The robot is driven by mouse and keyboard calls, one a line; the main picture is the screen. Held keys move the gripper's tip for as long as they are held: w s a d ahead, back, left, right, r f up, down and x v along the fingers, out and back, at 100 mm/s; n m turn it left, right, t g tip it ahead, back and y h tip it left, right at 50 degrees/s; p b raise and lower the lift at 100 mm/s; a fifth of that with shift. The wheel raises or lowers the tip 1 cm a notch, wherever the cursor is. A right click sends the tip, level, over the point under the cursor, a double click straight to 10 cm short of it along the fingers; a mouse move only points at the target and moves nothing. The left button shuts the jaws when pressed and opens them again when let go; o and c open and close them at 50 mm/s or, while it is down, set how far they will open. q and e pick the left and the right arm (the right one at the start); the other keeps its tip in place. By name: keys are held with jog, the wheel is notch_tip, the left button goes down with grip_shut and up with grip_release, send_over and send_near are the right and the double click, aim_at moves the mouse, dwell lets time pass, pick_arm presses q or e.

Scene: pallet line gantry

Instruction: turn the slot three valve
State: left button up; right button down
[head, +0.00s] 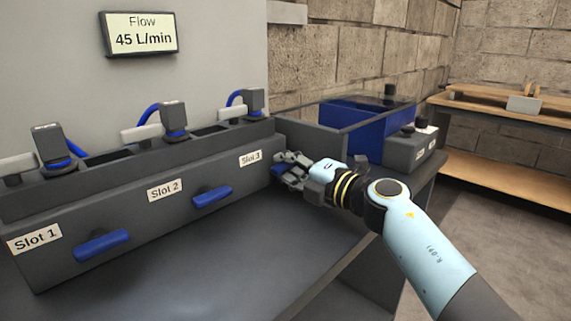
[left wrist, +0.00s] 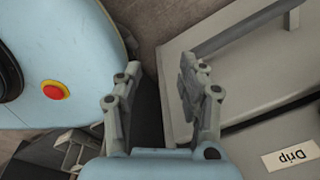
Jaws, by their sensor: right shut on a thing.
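The slot three valve is a blue handle (head: 278,170) on the dark grey front panel, below the Slot 3 label (head: 250,158) in the head view. My right gripper (head: 284,168) is shut on this handle, and its fingers hide most of it. The handle's exact angle cannot be told. The Slot 1 handle (head: 102,245) and Slot 2 handle (head: 211,197) are also blue and lie near horizontal. My left gripper (left wrist: 157,75) shows only in the left wrist view, with its fingers apart and nothing between them.
A display (head: 141,36) above reads Flow 45 L/min. A blue bin (head: 362,128) stands behind my right gripper, with a grey box (head: 410,151) beside it. A wooden bench (head: 510,116) is at the right. A Drip label (left wrist: 290,154) shows on a grey surface near my left gripper.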

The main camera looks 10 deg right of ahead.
jog(key=n, duration=0.3)
jog(key=shift+f+n, duration=0.1)
jog(key=shift+n, duration=0.2)
jog(key=n, duration=0.4)
jog(key=shift+n+b, duration=0.3)
jog(key=n+b, duration=0.1)
jog(key=n, duration=0.3)
jog(key=shift+f, duration=0.1)
jog(key=shift+n+b, duration=0.65)
jog(key=shift+n, duration=1.45)
jog(key=c, duration=1.3)
grip_release()
jog(key=shift+c, duration=0.2)
jog(key=v, duration=1.2)
